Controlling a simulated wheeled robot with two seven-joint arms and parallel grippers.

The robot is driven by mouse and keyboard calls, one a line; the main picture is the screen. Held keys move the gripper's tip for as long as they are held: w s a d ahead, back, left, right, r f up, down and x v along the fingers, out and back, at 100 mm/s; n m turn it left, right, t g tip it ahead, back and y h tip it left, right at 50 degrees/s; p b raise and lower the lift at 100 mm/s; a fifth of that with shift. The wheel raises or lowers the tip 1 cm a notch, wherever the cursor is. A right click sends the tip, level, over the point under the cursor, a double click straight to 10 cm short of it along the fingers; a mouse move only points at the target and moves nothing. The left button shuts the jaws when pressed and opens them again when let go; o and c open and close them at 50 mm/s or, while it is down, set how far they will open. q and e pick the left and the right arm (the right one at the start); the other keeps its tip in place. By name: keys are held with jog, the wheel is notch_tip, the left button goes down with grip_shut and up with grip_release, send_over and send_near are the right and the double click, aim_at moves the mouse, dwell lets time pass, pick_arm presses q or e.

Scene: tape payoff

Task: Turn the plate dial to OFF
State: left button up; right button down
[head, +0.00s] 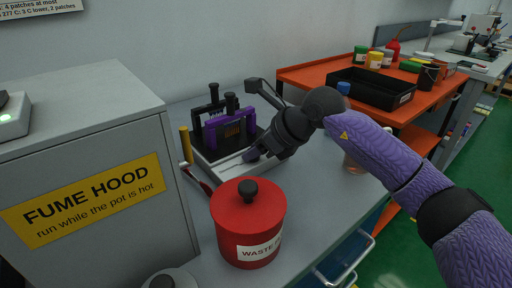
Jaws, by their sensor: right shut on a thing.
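The plate (212,168) is a pale grey unit with a dark top on the bench, just behind the red waste can. My right gripper (252,155) reaches down from the right to the plate's front panel. It is shut at a small dark knob there, which appears to be the plate dial. The fingers hide most of the dial, so its pointer and the OFF mark cannot be read. A purple frame (222,132) and a black frame (209,106) stand upright on the plate. My left gripper is not in view.
A red waste can (229,220) with a black lid knob stands in front of the plate. The grey fume hood cabinet (130,110) closes off the left. An orange cart (305,76) with a black tray (352,95) stands at the right, behind my arm.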

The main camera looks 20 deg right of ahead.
jog(key=shift+d+n+g+y, duration=0.1)
jog(key=shift+n+g+y, duration=0.45)
jog(key=shift+n, duration=0.55)
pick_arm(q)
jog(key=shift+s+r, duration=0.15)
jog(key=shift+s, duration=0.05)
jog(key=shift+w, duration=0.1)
pick_arm(e)
jog(key=c, duration=0.7)
grip_release()
jog(key=shift+o, duration=1.3)
jog(key=shift+w, duration=0.1)
jog(key=shift+o, duration=0.3)
pick_arm(q)
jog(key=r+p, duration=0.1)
jog(key=p, duration=0.1)
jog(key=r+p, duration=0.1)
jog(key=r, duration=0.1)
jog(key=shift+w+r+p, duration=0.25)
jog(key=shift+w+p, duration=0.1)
pick_arm(e)
jog(key=v, duration=1)
